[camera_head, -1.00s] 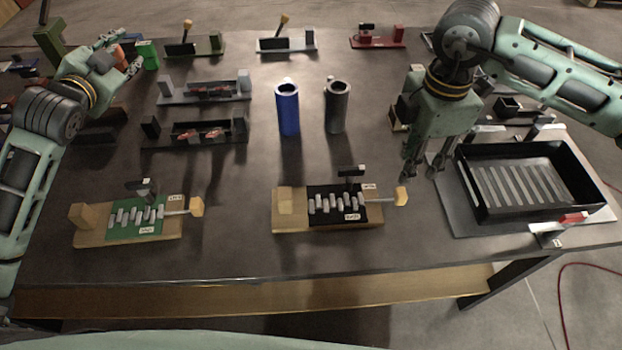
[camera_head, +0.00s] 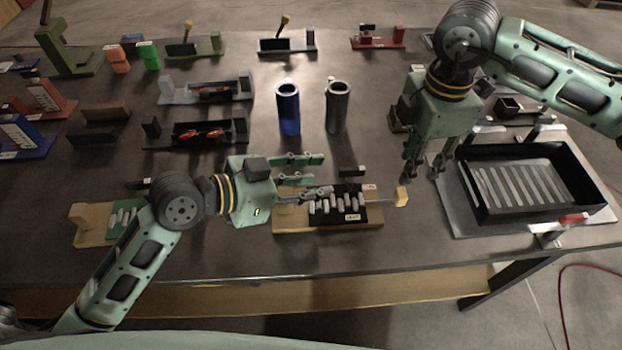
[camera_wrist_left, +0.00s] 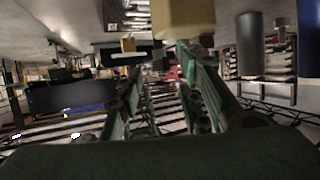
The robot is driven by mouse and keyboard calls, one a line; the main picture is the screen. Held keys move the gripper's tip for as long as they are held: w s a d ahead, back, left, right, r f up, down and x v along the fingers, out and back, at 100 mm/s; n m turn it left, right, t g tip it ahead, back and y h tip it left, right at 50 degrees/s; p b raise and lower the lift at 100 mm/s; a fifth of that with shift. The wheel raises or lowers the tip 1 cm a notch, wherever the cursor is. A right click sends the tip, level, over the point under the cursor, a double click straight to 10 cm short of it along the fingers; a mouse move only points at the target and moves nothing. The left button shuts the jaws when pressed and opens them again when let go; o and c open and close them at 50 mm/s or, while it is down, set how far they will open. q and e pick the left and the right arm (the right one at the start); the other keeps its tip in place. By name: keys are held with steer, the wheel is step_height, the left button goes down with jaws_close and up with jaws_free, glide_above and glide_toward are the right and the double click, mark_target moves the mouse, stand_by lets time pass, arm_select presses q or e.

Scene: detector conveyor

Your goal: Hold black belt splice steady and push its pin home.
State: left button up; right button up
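The black belt splice (camera_head: 345,217) lies on a wooden board (camera_head: 300,226), with a row of grey metal pieces along it. Its pin sticks out at the right and ends in a wooden handle (camera_head: 401,196). My left gripper (camera_head: 322,176) is open, low over the board's left end, and partly hides the wooden end block there. In the left wrist view a wooden block (camera_wrist_left: 184,18) shows beyond the spread fingers, not clearly gripped. My right gripper (camera_head: 421,172) hangs open and empty, up and right of the pin handle.
A green splice board (camera_head: 92,236) is at the left, partly behind my left arm. A black tray (camera_head: 480,212) stands at the right. Blue (camera_head: 288,110) and dark (camera_head: 337,108) cylinders stand behind the splice. The table's front strip is clear.

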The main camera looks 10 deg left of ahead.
mark_target(347, 178)
arm_select(q)
steer(key=shift+d+f, duration=0.1)
steer(key=shift+d, duration=0.25)
steer(key=x, duration=0.7)
jaws_close()
